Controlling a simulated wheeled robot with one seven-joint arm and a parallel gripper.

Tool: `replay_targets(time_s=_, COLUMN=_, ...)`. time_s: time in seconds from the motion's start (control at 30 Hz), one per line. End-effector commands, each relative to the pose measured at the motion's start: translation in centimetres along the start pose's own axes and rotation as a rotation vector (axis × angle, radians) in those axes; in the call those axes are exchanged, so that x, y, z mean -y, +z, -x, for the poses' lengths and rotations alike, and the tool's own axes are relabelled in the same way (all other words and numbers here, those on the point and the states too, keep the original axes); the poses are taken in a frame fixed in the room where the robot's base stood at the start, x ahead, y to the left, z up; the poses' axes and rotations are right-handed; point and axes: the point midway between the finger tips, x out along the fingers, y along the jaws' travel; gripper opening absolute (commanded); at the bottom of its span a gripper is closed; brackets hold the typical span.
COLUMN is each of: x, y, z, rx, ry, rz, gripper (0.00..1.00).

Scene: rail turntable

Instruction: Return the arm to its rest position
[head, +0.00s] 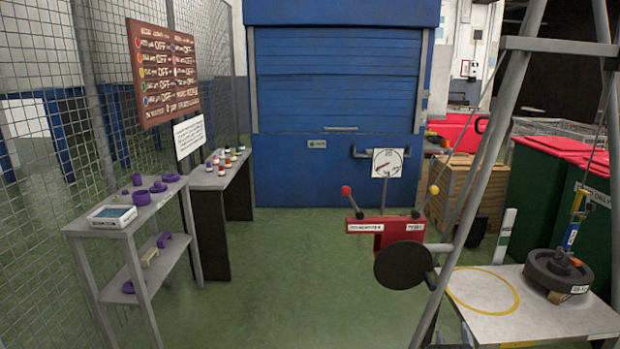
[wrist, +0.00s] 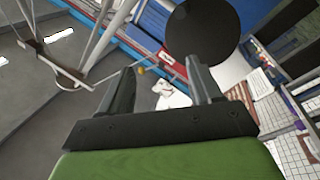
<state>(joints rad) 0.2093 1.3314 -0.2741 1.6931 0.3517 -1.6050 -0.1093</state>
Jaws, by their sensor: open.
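My gripper (wrist: 160,66) shows only in the wrist view. Its two dark fingers stand wide apart, and nothing is held between them. Beyond the fingers I see a large black disc (wrist: 203,30), apart from them as far as I can tell. The same kind of black disc (head: 403,265) is in the head view, in front of a red control box (head: 385,231) with a red-knobbed and a yellow-knobbed lever. My arm and gripper cannot be made out in the head view.
A grey shelf (head: 128,228) with purple parts stands at the left by a mesh fence. A white table (head: 490,310) with a yellow ring and a dark wheel-like weight (head: 557,270) is at the right, under a slanted metal frame. The green floor (head: 275,270) between is clear.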

Motion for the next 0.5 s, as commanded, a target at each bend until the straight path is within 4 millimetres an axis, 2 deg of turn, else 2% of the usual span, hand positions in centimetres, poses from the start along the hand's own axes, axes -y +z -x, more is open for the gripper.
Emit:
replay_targets(time_s=0.27, x=-2.8, y=-2.3, z=-1.8, rx=0.096, ry=0.035, rz=-0.060, gripper=0.64)
replay_targets(time_s=0.5, x=-6.2, y=-5.9, z=-2.9, rx=0.232, ry=0.061, rz=-0.164, gripper=0.64)
